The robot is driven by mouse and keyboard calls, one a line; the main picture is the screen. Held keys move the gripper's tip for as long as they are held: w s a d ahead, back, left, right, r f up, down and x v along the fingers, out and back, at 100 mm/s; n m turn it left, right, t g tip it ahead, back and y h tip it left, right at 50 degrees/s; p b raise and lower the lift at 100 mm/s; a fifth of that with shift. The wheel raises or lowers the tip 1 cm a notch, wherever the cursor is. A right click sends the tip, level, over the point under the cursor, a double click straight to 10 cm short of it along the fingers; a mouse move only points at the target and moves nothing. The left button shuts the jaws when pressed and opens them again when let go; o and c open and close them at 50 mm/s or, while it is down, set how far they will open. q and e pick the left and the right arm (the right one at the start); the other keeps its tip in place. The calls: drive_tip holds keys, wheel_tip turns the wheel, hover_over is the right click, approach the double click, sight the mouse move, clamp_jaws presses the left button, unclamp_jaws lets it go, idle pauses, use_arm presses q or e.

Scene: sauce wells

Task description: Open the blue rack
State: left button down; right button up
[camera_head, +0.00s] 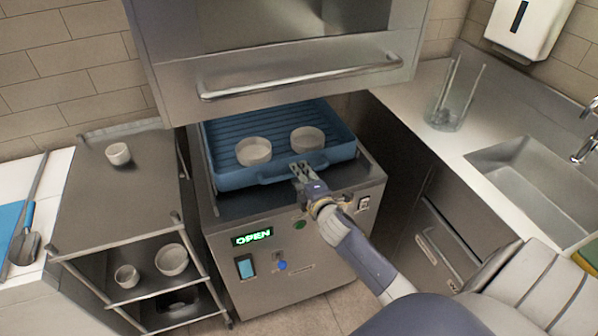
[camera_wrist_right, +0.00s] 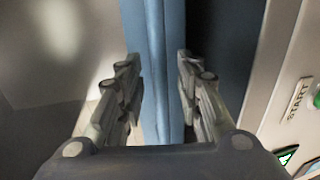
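The blue rack (camera_head: 235,180) is a ribbed tray on top of the steel machine (camera_head: 222,248), under a raised hood. Two pale round bowls, a left one (camera_head: 253,151) and a right one (camera_head: 307,139), stand in it. My right gripper (camera_head: 302,170) is at the middle of the rack's front edge, by its handle. In the right wrist view, the fingers of the right gripper (camera_wrist_right: 160,88) are apart, one on each side of a blue bar of the rack (camera_wrist_right: 157,40). I cannot tell whether they touch it. My left gripper is not in view.
The hood (camera_head: 300,82) with its long handle is above the rack. The machine's green display (camera_head: 252,237) reads OPEN. A steel shelf cart (camera_head: 115,200) with small bowls stands at left. A counter with a sink (camera_head: 535,180) and a glass holder (camera_head: 445,112) is at right.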

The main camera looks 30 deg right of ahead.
drive_tip(key=shift+x, duration=0.85)
clamp_jaws()
drive_tip(key=shift+s+f, duration=0.1)
